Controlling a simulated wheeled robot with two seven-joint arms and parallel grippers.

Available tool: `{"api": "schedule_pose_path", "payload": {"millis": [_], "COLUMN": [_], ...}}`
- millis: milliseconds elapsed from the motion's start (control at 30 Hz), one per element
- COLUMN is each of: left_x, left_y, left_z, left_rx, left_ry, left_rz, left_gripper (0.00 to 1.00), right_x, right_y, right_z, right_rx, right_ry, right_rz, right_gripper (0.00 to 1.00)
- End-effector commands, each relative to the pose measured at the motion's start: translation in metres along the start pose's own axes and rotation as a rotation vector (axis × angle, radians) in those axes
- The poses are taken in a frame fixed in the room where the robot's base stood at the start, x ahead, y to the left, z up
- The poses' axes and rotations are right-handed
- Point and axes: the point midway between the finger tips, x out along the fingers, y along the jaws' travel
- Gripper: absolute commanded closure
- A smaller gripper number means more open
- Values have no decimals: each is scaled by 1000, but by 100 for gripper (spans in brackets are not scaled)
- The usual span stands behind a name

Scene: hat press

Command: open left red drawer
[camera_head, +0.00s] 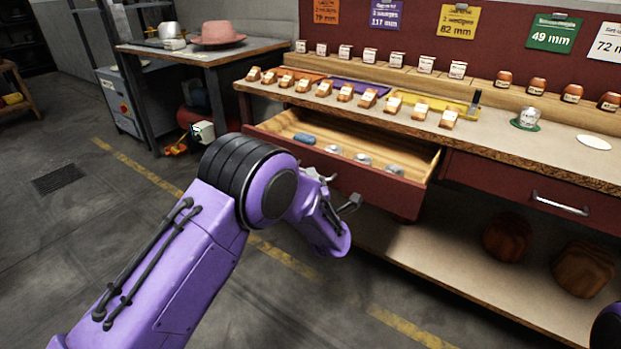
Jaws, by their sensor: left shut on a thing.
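The left red drawer (375,188) stands pulled out from under the workbench. Its wooden inside shows a blue item (304,138) and several grey metal pieces (363,159). My left gripper (325,178) is at the drawer's front, where the handle is, and is shut on it. My purple forearm and wrist hide the left part of the front and most of the handle. My right gripper is not in view.
A shut red drawer (520,187) with a metal handle (560,204) is at the right. The bench top (480,131) carries several small wooden blocks. A side table (225,50) holds a pink hat (217,33). Wooden forms (584,268) stand on the lower shelf.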

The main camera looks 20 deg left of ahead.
Motion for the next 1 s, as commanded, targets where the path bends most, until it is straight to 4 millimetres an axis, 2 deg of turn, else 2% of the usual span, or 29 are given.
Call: {"api": "schedule_pose_path", "payload": {"millis": [67,100,167,433,533,833,1000], "left_x": [-1,-1,0,0,-7,-75,-100], "left_y": [0,0,0,0,0,0,0], "left_z": [1,1,0,-1,-1,0,0], "left_rx": [0,0,0,0,1,3,1], "left_ry": [-3,-3,-2,1,0,-3,-2], "left_rz": [-2,-2,-2,-1,-2,-3,-2], "left_gripper": [100,81,62,62,62,62,62], "right_x": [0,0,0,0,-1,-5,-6], "right_y": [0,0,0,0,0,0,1], "right_z": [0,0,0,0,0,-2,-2], "right_rx": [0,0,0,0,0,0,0], "right_ry": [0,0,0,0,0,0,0], "right_rz": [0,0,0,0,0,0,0], "right_gripper": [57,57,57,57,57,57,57]}}
